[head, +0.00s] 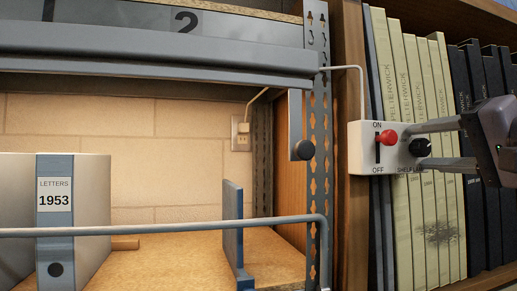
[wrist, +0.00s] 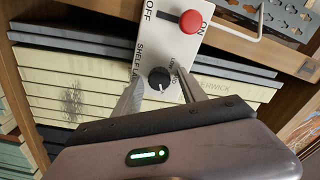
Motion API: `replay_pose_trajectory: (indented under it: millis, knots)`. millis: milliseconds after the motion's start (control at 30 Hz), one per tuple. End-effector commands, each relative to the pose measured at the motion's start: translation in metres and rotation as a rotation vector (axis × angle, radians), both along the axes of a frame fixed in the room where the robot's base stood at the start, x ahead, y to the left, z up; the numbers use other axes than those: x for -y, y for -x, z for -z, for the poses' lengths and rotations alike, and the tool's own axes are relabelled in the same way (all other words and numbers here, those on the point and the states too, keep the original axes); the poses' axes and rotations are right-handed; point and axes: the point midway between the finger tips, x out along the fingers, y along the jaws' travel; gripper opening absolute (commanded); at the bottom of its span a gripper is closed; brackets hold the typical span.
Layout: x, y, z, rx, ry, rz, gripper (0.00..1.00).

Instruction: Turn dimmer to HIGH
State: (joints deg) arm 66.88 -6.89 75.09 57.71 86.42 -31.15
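The dimmer is a small black round knob (head: 420,147) on the white switch plate (head: 365,160) at the right in the head view. It also shows in the wrist view (wrist: 159,77), with a pale pointer mark. The plate reads SHELF LAMP; the small lettering around the knob is partly hidden and I cannot read HIGH. My gripper (head: 413,148) is open, one finger on each side of the knob. In the wrist view its fingers (wrist: 161,86) flank the knob, with gaps visible; I cannot tell whether either touches.
A red-handled slide switch (head: 388,136) sits close beside the knob, at its ON end. Pale and dark book spines (head: 410,220) stand behind the plate. A wooden upright (head: 350,230) and perforated metal post (head: 318,130) are to the left. A shelf holds a LETTERS 1953 box (head: 55,245).

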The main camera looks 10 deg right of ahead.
Motion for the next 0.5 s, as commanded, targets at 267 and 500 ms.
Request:
replay_pose_trajectory:
  millis: [267,500]
  knots:
    - [0.000,0.000,0.000,0.000,0.000,0.000,0.50]
    - [0.005,0.038,0.003,0.001,0.002,0.008,0.50]
